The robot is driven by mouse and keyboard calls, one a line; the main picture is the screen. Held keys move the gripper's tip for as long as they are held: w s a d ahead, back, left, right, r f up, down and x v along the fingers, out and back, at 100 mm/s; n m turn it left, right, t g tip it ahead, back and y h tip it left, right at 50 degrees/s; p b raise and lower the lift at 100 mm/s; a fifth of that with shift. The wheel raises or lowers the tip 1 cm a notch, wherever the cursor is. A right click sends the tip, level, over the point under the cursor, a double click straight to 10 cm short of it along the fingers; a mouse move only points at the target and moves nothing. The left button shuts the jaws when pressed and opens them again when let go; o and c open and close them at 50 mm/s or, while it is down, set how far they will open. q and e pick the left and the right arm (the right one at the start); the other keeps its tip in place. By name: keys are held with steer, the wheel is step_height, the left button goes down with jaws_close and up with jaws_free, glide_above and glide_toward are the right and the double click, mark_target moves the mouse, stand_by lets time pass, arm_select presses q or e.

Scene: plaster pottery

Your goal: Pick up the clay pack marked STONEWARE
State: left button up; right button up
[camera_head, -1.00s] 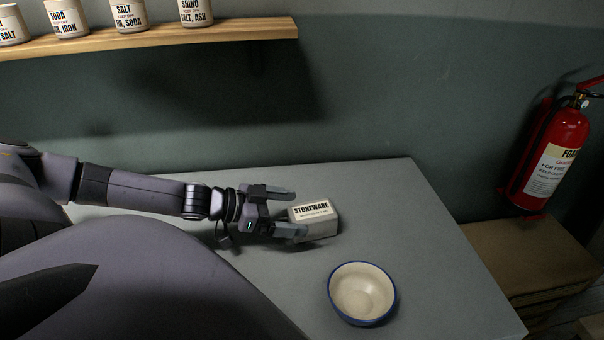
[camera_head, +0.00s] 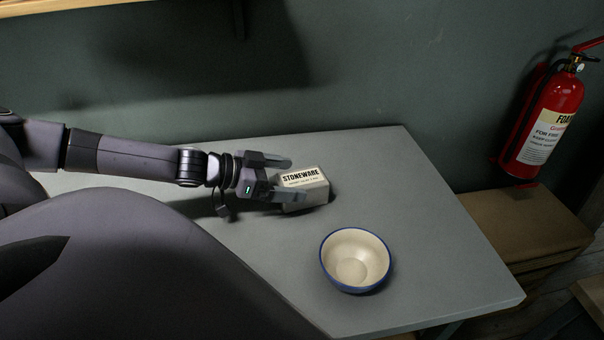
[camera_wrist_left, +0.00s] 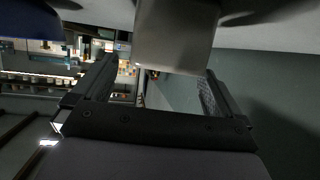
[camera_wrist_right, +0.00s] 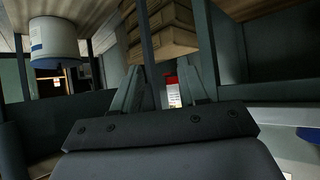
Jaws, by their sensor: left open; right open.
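The clay pack marked STONEWARE (camera_head: 304,190) is a pale block lying on the grey table (camera_head: 430,230). My left gripper (camera_head: 284,179) is open, low over the table at the pack's left side, with its fingers pointing toward the pack. In the left wrist view, the pack (camera_wrist_left: 176,38) shows as a grey block at the top, ahead of and between the open fingers of the left gripper (camera_wrist_left: 155,80). My right gripper (camera_wrist_right: 166,85) is open and empty in the right wrist view, away from the pack.
A cream bowl with a blue rim (camera_head: 355,260) stands on the table in front of the pack. A red fire extinguisher (camera_head: 545,125) hangs on the wall at the right. A wooden shelf (camera_head: 60,8) runs along the wall at upper left. The table's right part is clear.

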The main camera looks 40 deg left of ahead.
mark_target(297, 178)
arm_select(q)
steer(key=b, duration=0.1)
steer(key=w+f+b, duration=0.1)
steer(key=shift+w+d+f+b, duration=0.2)
steer(key=shift+f+b, duration=0.1)
steer(key=shift+b, duration=0.1)
steer(key=shift+w+d+f+b, duration=0.25)
steer(key=shift+w+b, duration=0.2)
steer(key=shift+b, duration=0.45)
steer(key=shift+w+d+f+b, duration=0.1)
steer(key=shift+w+d+b, duration=0.1)
steer(key=shift+w+b, duration=0.35)
steer(key=shift+d+b, duration=0.1)
steer(key=shift+b, duration=0.3)
steer(key=c, duration=1.5)
steer(key=shift+w+r, duration=0.1)
steer(key=shift+r, duration=0.2)
steer(key=c, duration=0.3)
